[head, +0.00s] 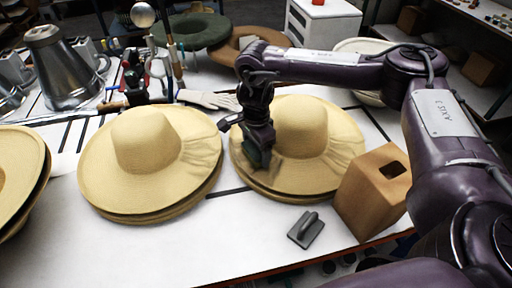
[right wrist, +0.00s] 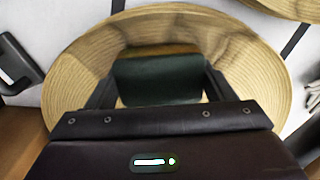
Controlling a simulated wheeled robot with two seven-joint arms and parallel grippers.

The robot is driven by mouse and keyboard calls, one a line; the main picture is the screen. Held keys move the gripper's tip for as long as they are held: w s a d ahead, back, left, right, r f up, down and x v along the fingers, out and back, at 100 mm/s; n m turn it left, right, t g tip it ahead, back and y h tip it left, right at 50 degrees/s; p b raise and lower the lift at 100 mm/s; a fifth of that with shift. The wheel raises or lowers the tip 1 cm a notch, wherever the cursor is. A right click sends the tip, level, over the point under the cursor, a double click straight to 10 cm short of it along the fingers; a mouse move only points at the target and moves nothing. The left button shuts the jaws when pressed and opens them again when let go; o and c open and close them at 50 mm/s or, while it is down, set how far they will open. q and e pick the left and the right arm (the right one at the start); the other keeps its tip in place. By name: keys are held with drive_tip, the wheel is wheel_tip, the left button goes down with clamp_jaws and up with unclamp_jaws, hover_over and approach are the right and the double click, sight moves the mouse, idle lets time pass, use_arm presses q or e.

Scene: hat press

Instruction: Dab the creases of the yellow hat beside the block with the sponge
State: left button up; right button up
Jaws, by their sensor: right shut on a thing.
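A yellow wide-brimmed hat (head: 305,130) lies on the table, left of and behind a tan wooden block (head: 370,200) with a dark hole in its top. Wrinkles show on the right part of its brim, and a second brim edge shows under it. My right gripper (head: 258,150) is over the left side of this hat. It is shut on a dark green sponge (right wrist: 158,80) with a brownish edge. The sponge is low over the brim (right wrist: 75,75); I cannot tell whether it touches. My left gripper is not in view.
Another yellow hat (head: 150,150) with a creased brim lies to the left, and part of a third (head: 18,180) is at the left edge. A small grey handled tool (head: 306,230) lies in front. Metal jugs (head: 62,65) and a pale glove (head: 208,99) are behind.

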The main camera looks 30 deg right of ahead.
drive_tip(key=shift+f, duration=0.55)
idle(1.3)
drive_tip(key=shift+r, duration=0.1)
wheel_tip(320, 180, up, 9)
drive_tip(key=p, duration=0.6)
wheel_tip(320, 180, up, 5)
drive_tip(key=p, duration=0.5)
idle(0.9)
